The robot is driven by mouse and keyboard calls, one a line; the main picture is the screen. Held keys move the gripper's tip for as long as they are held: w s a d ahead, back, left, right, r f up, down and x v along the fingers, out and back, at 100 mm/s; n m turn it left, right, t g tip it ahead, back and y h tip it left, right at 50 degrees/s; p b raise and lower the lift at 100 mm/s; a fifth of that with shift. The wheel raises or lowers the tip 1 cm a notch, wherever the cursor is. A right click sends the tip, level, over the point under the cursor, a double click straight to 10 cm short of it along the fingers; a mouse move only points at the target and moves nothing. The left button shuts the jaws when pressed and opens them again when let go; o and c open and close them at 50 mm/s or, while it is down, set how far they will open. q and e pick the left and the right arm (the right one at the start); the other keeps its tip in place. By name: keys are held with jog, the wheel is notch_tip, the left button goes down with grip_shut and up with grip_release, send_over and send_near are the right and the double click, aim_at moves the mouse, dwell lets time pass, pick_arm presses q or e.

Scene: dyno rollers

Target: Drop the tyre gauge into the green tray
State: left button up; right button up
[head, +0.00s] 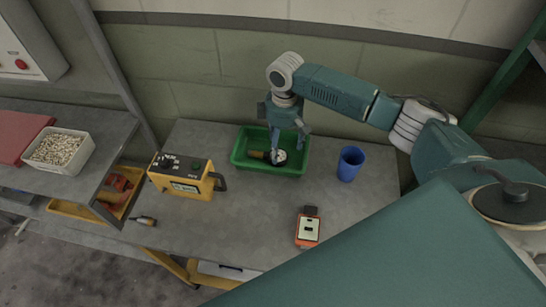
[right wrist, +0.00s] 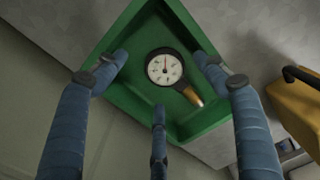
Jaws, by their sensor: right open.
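The tyre gauge (head: 281,157) has a round white dial with a black rim and a yellow-brown stem. It lies inside the green tray (head: 268,172) on the grey bench. In the right wrist view the gauge (right wrist: 164,69) rests face up on the floor of the tray (right wrist: 125,101). My right gripper (head: 288,140) is over the tray, its fingers pointing down. In the right wrist view the fingers of this gripper (right wrist: 160,80) are spread apart around the gauge, with nothing gripped. The fingers hide part of the gauge in the head view. My left gripper is out of view.
A yellow boxy device (head: 181,180) stands left of the tray. A blue cup (head: 350,163) stands to its right. An orange handheld device (head: 308,229) lies in front. A white bin of small pieces (head: 60,152) sits on the left shelf. The bench between them is clear.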

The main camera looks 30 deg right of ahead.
notch_tip(320, 180, up, 12)
dwell(0.4)
jog(key=shift+f, duration=0.1)
dwell(0.3)
